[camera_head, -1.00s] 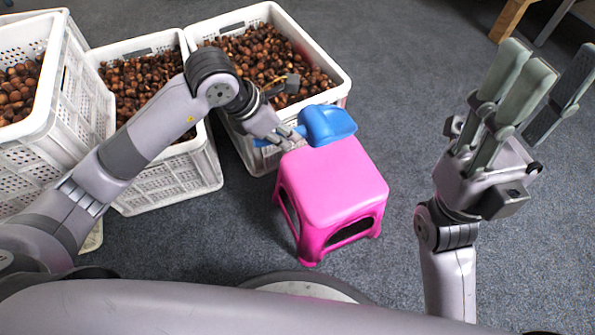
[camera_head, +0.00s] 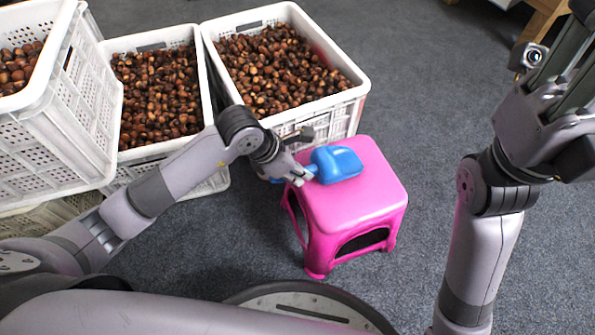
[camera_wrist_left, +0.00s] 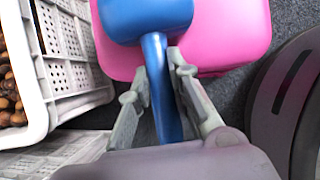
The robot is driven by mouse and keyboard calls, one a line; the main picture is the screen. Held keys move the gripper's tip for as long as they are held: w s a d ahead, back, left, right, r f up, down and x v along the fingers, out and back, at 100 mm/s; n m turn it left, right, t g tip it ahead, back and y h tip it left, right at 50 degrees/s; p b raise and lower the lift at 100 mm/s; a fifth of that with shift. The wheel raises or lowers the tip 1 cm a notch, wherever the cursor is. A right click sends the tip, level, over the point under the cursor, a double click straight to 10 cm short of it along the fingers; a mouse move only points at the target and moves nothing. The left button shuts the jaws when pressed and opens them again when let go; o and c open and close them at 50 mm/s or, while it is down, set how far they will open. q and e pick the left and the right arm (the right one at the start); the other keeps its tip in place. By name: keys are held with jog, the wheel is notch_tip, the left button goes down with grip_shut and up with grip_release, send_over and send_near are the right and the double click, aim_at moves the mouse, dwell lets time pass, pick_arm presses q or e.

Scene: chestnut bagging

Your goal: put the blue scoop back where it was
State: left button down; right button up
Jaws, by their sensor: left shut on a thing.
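The blue scoop (camera_head: 337,165) is at the left side of the top of the pink stool (camera_head: 362,197). My left gripper (camera_head: 296,176) is shut on the scoop's handle, which points left past the stool's edge. In the left wrist view the blue handle (camera_wrist_left: 160,85) runs between the two fingers of the left gripper (camera_wrist_left: 162,75), with the scoop's bowl (camera_wrist_left: 145,18) over the pink stool top (camera_wrist_left: 230,35). I cannot tell whether the bowl touches the stool. My right gripper (camera_head: 560,75) is raised at the right, partly cut off by the frame, away from the stool.
White crates of chestnuts stand behind and left: one behind the stool (camera_head: 338,103), one in the middle (camera_head: 137,153), one at the far left (camera_head: 50,140). Bare grey carpet (camera_head: 440,130) lies right of the stool. A wooden leg (camera_head: 540,22) shows at the top right.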

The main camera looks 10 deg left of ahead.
pick_arm(q)
jog(key=shift+f, duration=0.1)
jog(key=c, duration=1.5)
grip_release()
